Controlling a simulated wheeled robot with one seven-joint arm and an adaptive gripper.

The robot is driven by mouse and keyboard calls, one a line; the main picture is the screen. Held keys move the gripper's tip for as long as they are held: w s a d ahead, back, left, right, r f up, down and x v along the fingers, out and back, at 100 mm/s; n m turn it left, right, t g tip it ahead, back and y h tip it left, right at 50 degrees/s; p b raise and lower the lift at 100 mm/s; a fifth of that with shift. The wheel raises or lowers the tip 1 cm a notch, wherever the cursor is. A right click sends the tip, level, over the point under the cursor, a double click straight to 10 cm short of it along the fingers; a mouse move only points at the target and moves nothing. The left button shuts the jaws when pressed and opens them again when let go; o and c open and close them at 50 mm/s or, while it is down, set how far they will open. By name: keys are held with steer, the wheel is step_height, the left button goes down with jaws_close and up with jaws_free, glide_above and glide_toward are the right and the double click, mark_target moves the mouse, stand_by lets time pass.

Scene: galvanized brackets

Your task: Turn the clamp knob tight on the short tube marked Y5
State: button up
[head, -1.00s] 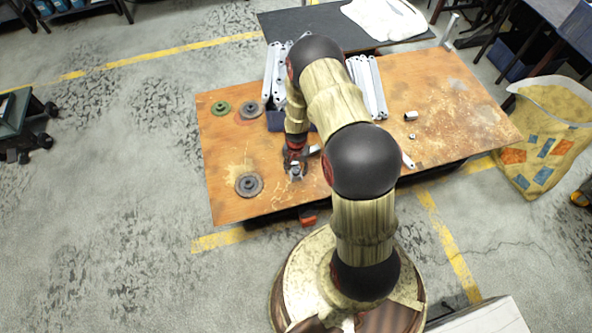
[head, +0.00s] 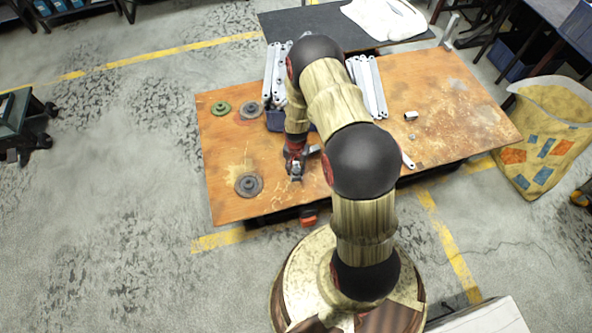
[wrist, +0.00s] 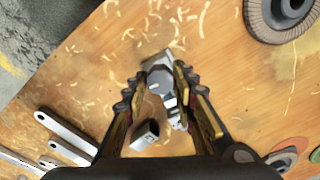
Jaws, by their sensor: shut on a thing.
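My gripper (wrist: 159,82) points down at the wooden bench top near its front edge, and in the wrist view its two fingers close on the sides of a grey faceted clamp knob (wrist: 160,77). A pale metal part shows just behind and below the knob, partly hidden by the right finger. A short tube with a dark open end (wrist: 148,130) shows between the fingers, nearer the palm. No Y5 mark is legible on it. In the head view my gripper (head: 295,172) is small, and the arm hides part of the bench around it.
Dark round discs (head: 249,185) and a green disc (head: 221,108) lie on the bench (head: 228,150) at left. Long pale bars (head: 367,88) stand at the back. A short loose tube (head: 410,116) lies at right.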

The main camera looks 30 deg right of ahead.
steer(key=c, duration=0.3)
steer(key=m, duration=1.1)
steer(key=shift+m, duration=0.4)
steer(key=m, duration=0.4)
steer(key=shift+m, duration=0.3)
steer(key=o, duration=1)
